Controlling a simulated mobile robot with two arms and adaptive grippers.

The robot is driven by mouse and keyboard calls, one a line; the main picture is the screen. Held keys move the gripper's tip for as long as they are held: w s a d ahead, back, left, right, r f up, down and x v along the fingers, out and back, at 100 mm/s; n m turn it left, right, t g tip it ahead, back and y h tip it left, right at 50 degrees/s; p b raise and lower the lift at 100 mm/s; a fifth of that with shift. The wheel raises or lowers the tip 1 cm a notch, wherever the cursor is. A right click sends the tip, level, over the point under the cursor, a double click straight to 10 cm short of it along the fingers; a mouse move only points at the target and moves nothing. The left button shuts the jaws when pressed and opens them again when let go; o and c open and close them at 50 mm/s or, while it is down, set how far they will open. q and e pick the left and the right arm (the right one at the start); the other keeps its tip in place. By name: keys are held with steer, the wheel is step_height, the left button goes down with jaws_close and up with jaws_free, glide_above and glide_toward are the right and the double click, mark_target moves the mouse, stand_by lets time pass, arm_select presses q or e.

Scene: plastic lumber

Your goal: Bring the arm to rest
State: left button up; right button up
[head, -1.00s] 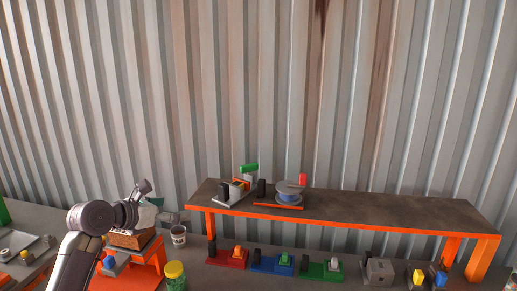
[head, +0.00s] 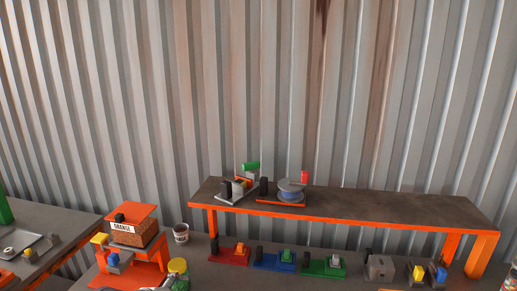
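The task names only my arm. In the head view a small grey metallic piece of my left arm (head: 165,284) shows at the bottom edge, in front of the yellow-lidded jar (head: 178,266). It is too small and cut off to tell whether the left gripper is open or shut, or holds anything. My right arm and gripper are not in view.
A box labelled ORANGE (head: 127,232) sits on an orange stand (head: 152,268), beside a cup (head: 181,233). A dark shelf with orange edges (head: 380,207) carries devices and a spool (head: 291,189). Red (head: 235,256), blue (head: 272,262) and green (head: 322,267) fixtures line the bench.

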arm_select(q)
steer(key=s+a+f+m+g+y, duration=0.15)
steer(key=s+f+m, duration=0.35)
steer(key=s+m, duration=0.75)
steer(key=s+f+m+g+y, duration=0.3)
steer(key=s+f+m, duration=0.3)
steer(key=s, duration=1.2)
step_height(320, 180, down, 28)
steer(key=r+g+b, duration=0.1)
steer(key=b, duration=0.2)
steer(key=s+a+f+m+g+b, duration=0.1)
steer(key=s+a+f+b, duration=0.1)
steer(key=s+f, duration=1.5)
step_height(320, 180, down, 3)
steer(key=shift+a+r+b, duration=0.1)
steer(key=shift+a+b, duration=0.25)
steer(key=shift+a, duration=0.25)
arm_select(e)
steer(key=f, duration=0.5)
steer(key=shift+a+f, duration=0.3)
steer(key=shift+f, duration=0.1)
arm_select(q)
steer(key=shift+g, duration=0.25)
